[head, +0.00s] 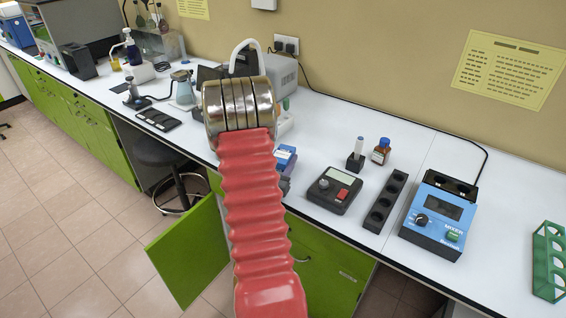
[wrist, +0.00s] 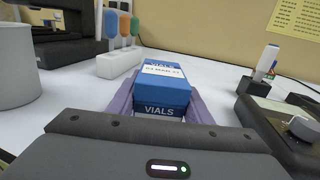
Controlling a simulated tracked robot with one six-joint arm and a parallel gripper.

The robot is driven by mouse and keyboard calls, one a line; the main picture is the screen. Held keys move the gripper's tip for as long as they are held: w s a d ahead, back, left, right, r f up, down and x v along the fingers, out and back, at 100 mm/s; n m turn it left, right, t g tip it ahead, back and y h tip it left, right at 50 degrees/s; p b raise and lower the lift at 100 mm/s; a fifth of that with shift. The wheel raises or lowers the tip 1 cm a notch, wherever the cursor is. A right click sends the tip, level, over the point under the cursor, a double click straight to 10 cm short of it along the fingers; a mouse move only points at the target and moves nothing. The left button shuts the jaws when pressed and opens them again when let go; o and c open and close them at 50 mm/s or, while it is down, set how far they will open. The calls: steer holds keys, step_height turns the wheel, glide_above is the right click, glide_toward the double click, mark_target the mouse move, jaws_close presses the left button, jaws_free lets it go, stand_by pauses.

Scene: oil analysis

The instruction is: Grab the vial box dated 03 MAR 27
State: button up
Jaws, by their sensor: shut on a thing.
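A blue vial box (wrist: 163,88) with a white band is in the middle of the wrist view. It is marked VIALS on its top and front. Whether the box touches the bench cannot be told. In the head view a blue box (head: 285,155) shows just right of my arm, which hides most of the gripper.
A white rack with coloured-topped pieces (wrist: 120,62) stands behind left of the box. A dark device with a knob (wrist: 285,125) is close on the right, with a pen stand (wrist: 257,84) behind it. An open green cabinet door (head: 190,255) juts out below the bench.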

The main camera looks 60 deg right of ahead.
mark_target(283, 153)
steer(key=shift+c, duration=1.2)
steer(key=shift+r, duration=5.05)
